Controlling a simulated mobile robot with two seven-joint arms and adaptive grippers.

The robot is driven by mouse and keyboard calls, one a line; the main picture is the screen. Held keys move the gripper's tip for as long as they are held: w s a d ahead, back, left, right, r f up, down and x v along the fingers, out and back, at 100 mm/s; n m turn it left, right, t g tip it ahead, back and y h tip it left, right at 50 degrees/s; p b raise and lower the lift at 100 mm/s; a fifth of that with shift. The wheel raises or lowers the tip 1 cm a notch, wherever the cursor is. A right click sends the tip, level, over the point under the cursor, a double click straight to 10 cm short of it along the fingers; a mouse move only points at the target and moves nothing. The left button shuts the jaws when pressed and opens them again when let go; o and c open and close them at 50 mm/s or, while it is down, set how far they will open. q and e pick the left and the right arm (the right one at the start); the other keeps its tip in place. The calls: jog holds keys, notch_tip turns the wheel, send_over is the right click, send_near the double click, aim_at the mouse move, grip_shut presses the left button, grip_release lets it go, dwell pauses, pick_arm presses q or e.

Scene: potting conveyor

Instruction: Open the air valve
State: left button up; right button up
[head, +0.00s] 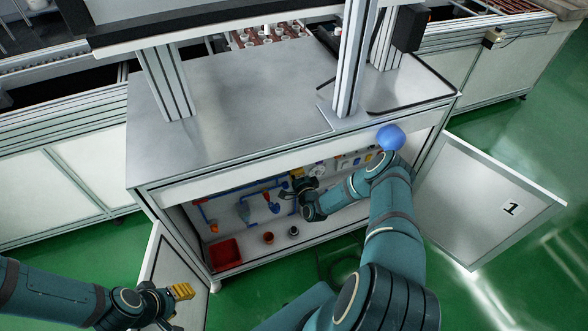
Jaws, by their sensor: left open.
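The open cabinet under the metal-topped workstation holds blue pipes (229,191) with small fittings on its back panel. A blue fitting with a red part (272,202) and an orange-red fitting (213,227) show there. I cannot tell which one is the air valve. My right gripper (299,180) is inside the cabinet, close to the panel and to the right of these fittings. Its fingertips are small and partly hidden, so its grip is unclear. My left gripper (178,306) is open and empty at the lower left, in front of the left cabinet door.
The left door (170,265) and the right door marked 1 (490,200) stand open. A red bin (225,253) and small cups (268,237) sit on the cabinet floor. A blue ball (390,138) shows at the cabinet's upper right edge. Green floor is free at right.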

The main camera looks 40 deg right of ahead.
jog(key=shift+s+a+f, duration=0.1)
jog(key=shift+f, duration=0.05)
jog(key=o, duration=1.2)
jog(key=v, duration=1.2)
